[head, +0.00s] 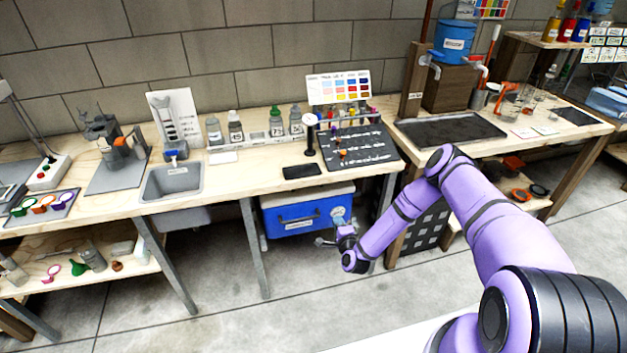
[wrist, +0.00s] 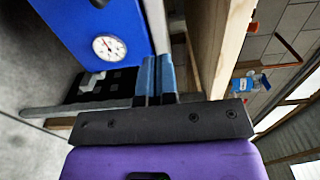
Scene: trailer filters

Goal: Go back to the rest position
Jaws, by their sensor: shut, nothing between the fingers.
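My purple arm reaches from the lower right in the head view, and my gripper (head: 338,222) is at its end, in front of the bench and below the worktop. In the wrist view my gripper (wrist: 155,62) shows two blue fingers held together, with nothing between them. In the head view a blue chest (head: 300,215) with a white lid stands under the bench, just behind and left of the gripper. Its blue side with a round dial (wrist: 109,47) shows in the wrist view. I cannot tell the exact gap between the gripper and the chest.
The wooden worktop (head: 240,184) runs above the gripper, with a grey sink (head: 172,181), bottles and a dark board (head: 350,147) on it. A metal bench leg (head: 255,250) stands left of the chest. The concrete floor (head: 215,300) in front is clear.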

